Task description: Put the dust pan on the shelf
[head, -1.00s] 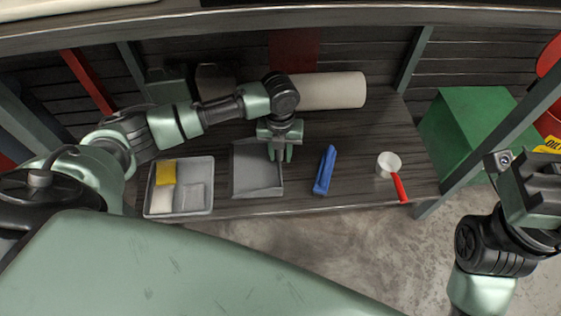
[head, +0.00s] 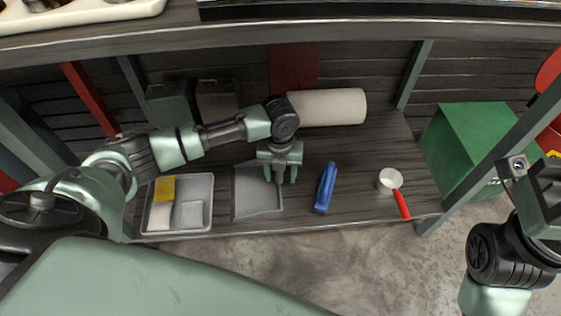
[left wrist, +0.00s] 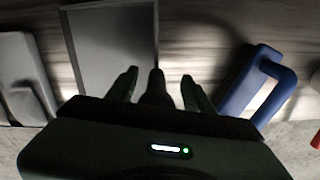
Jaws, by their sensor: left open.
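The grey dust pan (head: 257,200) lies on the dark wooden lower shelf (head: 345,215), between a tray and a blue object. In the left wrist view its flat pan (left wrist: 110,45) shows ahead and to the left. My left gripper (head: 280,177) is over the pan's right side, fingers pointing down. In the left wrist view its open fingers (left wrist: 158,78) stand on either side of a dark upright piece, perhaps the pan's handle; I cannot tell whether they touch it. My right gripper (head: 545,190) is at the right edge, away from the shelf; its jaw state is unclear.
A grey tray (head: 208,221) with a yellow sponge (head: 165,188) and white pieces is left. A blue brush-like object (head: 325,188) and a white cup with red handle (head: 390,180) are right. A white roll (head: 328,107) lies behind. The upper tabletop (head: 330,34) overhangs.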

